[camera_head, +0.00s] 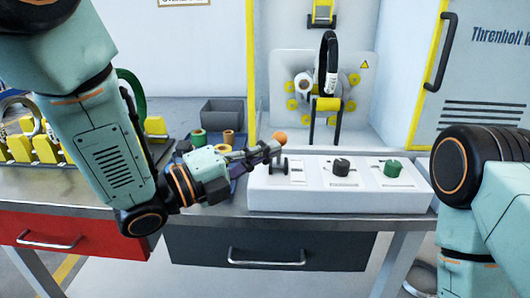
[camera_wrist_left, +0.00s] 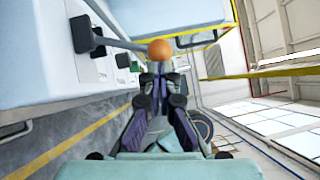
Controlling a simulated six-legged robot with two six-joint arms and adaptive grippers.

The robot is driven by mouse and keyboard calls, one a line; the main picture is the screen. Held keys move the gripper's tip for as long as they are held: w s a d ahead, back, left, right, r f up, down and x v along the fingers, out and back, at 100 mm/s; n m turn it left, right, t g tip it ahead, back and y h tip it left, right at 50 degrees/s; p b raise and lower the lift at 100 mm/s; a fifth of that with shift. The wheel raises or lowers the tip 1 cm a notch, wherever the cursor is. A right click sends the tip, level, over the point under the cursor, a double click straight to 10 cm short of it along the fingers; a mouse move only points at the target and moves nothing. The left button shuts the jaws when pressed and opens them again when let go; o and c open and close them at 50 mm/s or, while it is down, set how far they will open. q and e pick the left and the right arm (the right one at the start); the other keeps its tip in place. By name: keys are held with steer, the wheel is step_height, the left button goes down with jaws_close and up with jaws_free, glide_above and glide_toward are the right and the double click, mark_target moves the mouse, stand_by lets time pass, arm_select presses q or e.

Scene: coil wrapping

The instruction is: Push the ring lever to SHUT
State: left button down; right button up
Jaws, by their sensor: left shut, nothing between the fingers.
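The ring lever has an orange ball knob (camera_head: 279,136) and a black pivot mount at the left end of the white control box (camera_head: 340,203). In the left wrist view the orange ball (camera_wrist_left: 160,49) sits on a grey rod running to the black mount (camera_wrist_left: 85,35). My left gripper (camera_head: 268,150) is shut and empty, its fingertips (camera_wrist_left: 160,69) right by the ball. Whether they touch it I cannot tell. The lever's SHUT marking is not readable. My right arm shows at the right edge, with its gripper out of view.
The box also carries a black knob (camera_head: 342,167) and a green knob (camera_head: 392,168). Behind it stands the wrapping machine with a black ring (camera_head: 329,62) and yellow rollers. A grey bin (camera_head: 222,115) and small spools stand behind my left gripper. A yellow-edged door is at right.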

arm_select(q)
steer(key=w+r+n+g+y+p, duration=0.3)
steer(key=w+n+p, duration=0.2)
steer(key=p, duration=1)
steer(key=shift+w+n, duration=0.4)
steer(key=shift+w, duration=0.8)
steer(key=shift+r, duration=0.15)
